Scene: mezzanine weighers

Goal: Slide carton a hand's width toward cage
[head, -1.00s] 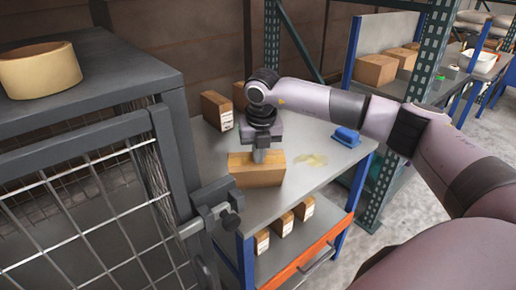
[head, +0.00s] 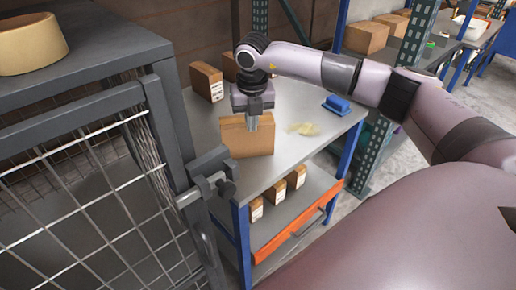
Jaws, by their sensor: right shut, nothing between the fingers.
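A brown carton (head: 240,143) stands on the grey tabletop (head: 292,146), close to the cage side. My right gripper (head: 253,128) points down at the carton's upper right part, its fingers together with nothing between them. The fingers overlap the carton in the picture; I cannot tell whether they touch it. The wire-mesh cage (head: 150,100) with a dark frame fills the left side, left of the table. My left gripper is not in view.
Another carton (head: 206,82) stands behind, with one more partly hidden by my arm. A blue object (head: 337,105) and a yellowish patch (head: 303,129) are on the tabletop at right. Small cartons (head: 277,192) sit on the lower shelf. A tape roll (head: 28,45) lies on the cage top.

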